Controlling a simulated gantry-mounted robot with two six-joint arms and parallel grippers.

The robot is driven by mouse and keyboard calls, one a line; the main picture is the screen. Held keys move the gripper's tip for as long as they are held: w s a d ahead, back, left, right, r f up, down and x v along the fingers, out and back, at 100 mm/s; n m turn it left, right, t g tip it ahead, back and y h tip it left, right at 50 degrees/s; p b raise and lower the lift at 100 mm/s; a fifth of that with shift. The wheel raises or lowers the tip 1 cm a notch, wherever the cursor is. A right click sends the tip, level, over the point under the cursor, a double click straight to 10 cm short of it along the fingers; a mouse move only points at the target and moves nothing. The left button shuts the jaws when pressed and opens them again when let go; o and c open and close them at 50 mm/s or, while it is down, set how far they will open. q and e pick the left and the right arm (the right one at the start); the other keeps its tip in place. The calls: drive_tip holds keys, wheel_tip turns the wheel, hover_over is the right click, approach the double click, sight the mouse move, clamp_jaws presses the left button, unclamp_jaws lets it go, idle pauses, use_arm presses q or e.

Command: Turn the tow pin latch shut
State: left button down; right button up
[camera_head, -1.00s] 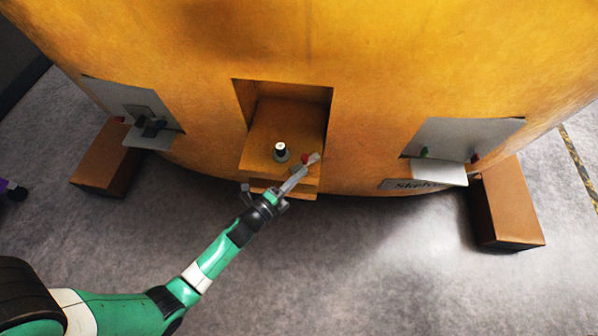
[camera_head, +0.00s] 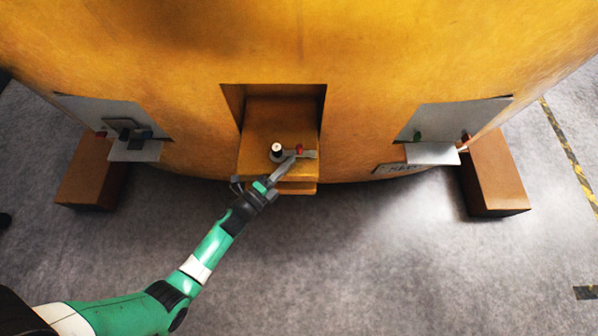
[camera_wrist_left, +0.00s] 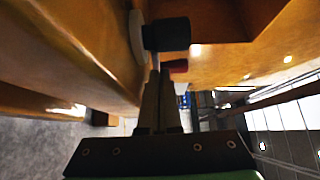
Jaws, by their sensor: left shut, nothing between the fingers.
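The tow pin (camera_head: 276,149), dark with a pale top, stands upright on the orange ledge in the central recess. The latch (camera_head: 308,154) is a grey bar with a red knob (camera_head: 299,149), lying to the right of the pin. My left gripper (camera_head: 290,164) is shut and empty, its tips beside the latch, just in front of the bar; contact is unclear. In the left wrist view, the shut fingers (camera_wrist_left: 161,92) point toward the red knob (camera_wrist_left: 177,66), with the dark pin (camera_wrist_left: 167,34) beyond. My right gripper is not in view.
The large yellow casting (camera_head: 370,60) surrounds the recess (camera_head: 285,95). Grey brackets stand on the left (camera_head: 85,108) and right (camera_head: 465,115), with brown blocks (camera_head: 90,180) (camera_head: 495,180) beside them. The grey floor (camera_head: 330,260) in front is clear.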

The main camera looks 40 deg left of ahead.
use_arm(q)
drive_tip(key=shift+a+f, duration=0.2)
drive_tip(key=shift+a, duration=0.1)
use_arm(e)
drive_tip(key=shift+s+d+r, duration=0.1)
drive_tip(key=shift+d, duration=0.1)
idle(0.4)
use_arm(q)
drive_tip(key=shift+d, duration=0.1)
drive_tip(key=shift+s+d, duration=0.15)
drive_tip(key=shift+s, duration=0.05)
drive_tip(key=shift+s+d+b, duration=0.45)
drive_tip(key=shift+s+d, duration=0.4)
drive_tip(key=shift+s, duration=0.15)
drive_tip(key=s+a+p, duration=0.4)
drive_tip(key=s+a, duration=0.1)
drive_tip(key=s, duration=0.3)
drive_tip(key=shift+s+r+p, duration=0.15)
drive_tip(key=shift+s+p, duration=0.2)
drive_tip(key=shift+s, duration=0.05)
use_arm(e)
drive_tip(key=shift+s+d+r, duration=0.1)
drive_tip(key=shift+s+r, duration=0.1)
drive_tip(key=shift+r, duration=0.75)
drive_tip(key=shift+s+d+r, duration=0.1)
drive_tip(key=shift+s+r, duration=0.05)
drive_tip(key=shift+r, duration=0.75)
